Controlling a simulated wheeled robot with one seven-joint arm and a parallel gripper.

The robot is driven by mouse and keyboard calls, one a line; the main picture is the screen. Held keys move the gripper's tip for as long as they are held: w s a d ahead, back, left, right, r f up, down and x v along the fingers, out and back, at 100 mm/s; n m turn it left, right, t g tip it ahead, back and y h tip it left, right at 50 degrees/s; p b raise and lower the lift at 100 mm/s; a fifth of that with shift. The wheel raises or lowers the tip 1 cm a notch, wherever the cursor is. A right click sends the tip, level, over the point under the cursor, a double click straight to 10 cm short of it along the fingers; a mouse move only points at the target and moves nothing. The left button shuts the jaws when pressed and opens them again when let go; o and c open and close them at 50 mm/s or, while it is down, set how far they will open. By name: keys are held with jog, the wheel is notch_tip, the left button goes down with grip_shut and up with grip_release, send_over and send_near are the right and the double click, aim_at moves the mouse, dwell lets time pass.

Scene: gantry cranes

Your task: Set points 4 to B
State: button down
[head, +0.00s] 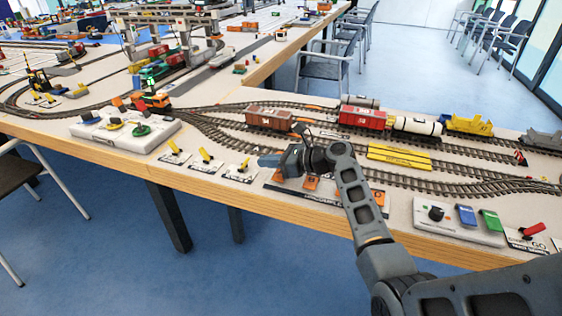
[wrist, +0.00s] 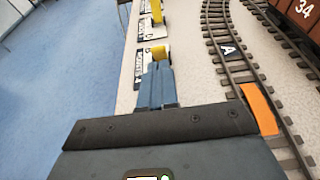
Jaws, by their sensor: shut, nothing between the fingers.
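A row of yellow point levers on white plates stands along the table's front edge. In the head view they are a left lever (head: 174,147), a middle lever (head: 206,156) and a right lever (head: 243,165). My gripper (head: 264,161) is shut and empty just right of the right lever. In the wrist view my gripper (wrist: 160,72) points at the nearest yellow lever (wrist: 160,52), its tips close to it; contact cannot be told. A farther yellow lever (wrist: 157,14) shows beyond.
Track runs behind the levers, with an "A" marker (wrist: 228,48) and a brown wagon (wrist: 297,18). A white control box (head: 126,130) stands left of the levers. Another box (head: 458,222) and a red lever (head: 532,230) are to the right.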

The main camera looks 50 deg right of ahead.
aim_at(245, 164)
jog(key=shift+x, duration=1.2)
jog(key=shift+r, duration=0.15)
jog(key=shift+r+p, duration=0.15)
jog(key=shift+p, duration=0.35)
jog(key=shift+g+p, duration=0.3)
